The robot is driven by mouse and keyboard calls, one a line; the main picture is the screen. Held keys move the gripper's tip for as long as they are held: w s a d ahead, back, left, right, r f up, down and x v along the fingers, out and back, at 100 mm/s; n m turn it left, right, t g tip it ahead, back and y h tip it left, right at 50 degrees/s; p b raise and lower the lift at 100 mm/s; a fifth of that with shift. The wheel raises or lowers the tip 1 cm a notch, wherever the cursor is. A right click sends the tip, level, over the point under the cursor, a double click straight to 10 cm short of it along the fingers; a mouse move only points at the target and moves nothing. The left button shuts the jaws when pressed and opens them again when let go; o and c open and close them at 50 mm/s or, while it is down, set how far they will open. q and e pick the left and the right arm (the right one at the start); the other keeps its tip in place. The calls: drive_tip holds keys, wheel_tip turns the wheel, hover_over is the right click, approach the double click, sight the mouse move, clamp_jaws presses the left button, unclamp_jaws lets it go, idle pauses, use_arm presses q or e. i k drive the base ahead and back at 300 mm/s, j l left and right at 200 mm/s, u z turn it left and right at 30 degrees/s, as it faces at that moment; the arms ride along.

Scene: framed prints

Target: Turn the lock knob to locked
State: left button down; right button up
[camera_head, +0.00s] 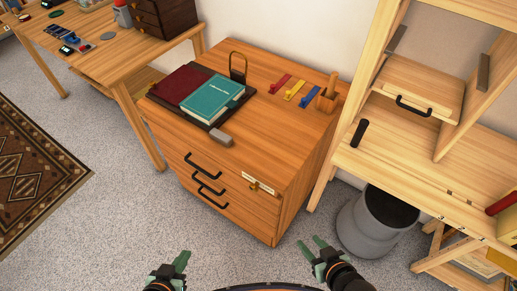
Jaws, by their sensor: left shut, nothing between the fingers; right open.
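The lock knob (254,187) is a small brass-coloured piece on the front of the wooden drawer cabinet (275,150), near its upper right. A pale label strip (266,186) runs beside it. Its text and the knob's exact angle are too small to read. My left gripper (179,262) is shut and empty over the floor, below and left of the knob. My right gripper (314,246) is open and empty, below and right of the knob. Both are apart from the cabinet.
Several black handles (202,166) stick out from the cabinet front. Books (213,98), a grey block (221,138) and coloured hooks (294,89) are on its top. A grey bin (368,228) and a shelf unit (440,165) stand to the right. Carpet in front is clear.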

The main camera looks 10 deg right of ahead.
sight(254, 188)
drive_tip(key=j+z, duration=0.1)
drive_tip(key=j, duration=0.55)
drive_tip(key=j+z, duration=0.1)
drive_tip(key=j, duration=0.6)
drive_tip(key=k+j+z, duration=0.1)
drive_tip(key=j, duration=0.55)
